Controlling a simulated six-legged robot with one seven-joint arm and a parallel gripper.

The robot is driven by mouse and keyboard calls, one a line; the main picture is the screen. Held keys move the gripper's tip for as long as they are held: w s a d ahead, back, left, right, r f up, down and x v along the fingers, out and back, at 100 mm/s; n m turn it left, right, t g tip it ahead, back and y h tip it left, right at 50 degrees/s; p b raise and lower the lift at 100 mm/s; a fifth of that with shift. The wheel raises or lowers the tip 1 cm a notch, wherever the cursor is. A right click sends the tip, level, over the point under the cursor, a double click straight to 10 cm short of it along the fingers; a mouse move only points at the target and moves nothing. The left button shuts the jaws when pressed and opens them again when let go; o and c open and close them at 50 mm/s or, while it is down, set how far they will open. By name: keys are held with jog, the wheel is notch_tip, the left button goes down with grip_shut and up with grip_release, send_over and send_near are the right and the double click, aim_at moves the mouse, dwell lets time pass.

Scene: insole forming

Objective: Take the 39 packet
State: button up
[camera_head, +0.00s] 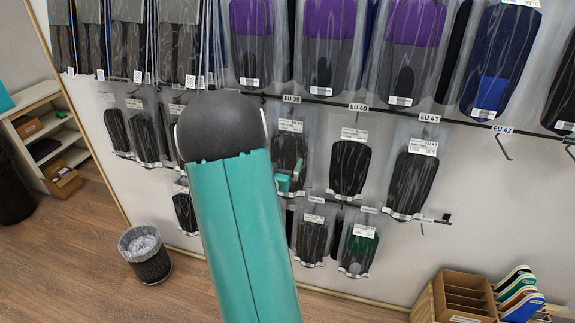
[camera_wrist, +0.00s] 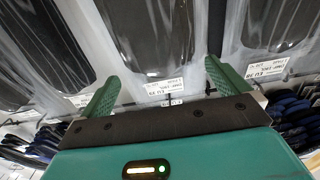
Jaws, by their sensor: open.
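The EU 39 packet (camera_head: 289,150) is a clear bag with a dark insole and a white label on top. It hangs on the wall below the EU 39 tag (camera_head: 291,99). My gripper (camera_head: 290,183) is in front of its lower part; my arm hides what is to the left. In the wrist view my gripper (camera_wrist: 160,84) is open, with one green finger on each side of a packet's lower label. That packet (camera_wrist: 150,40) shows a dark insole in clear plastic. I cannot tell if the fingers touch it, and its size print is too small to read.
The EU 40 packet (camera_head: 349,165) and EU 41 packet (camera_head: 411,182) hang to the right. Purple-topped packets (camera_head: 328,50) hang above, and smaller packets (camera_head: 312,238) hang below. A waste bin (camera_head: 146,255) and a wooden box (camera_head: 462,297) stand lower down.

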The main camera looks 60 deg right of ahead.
aim_at(287, 151)
jog(key=d, duration=0.4)
jog(key=shift+d+f, duration=0.2)
jog(key=shift+f, duration=0.1)
jog(key=shift+w+d, duration=0.2)
jog(key=shift+d, duration=0.25)
jog(key=shift+r, duration=0.1)
jog(key=c, duration=1.3)
jog(key=shift+c, duration=0.2)
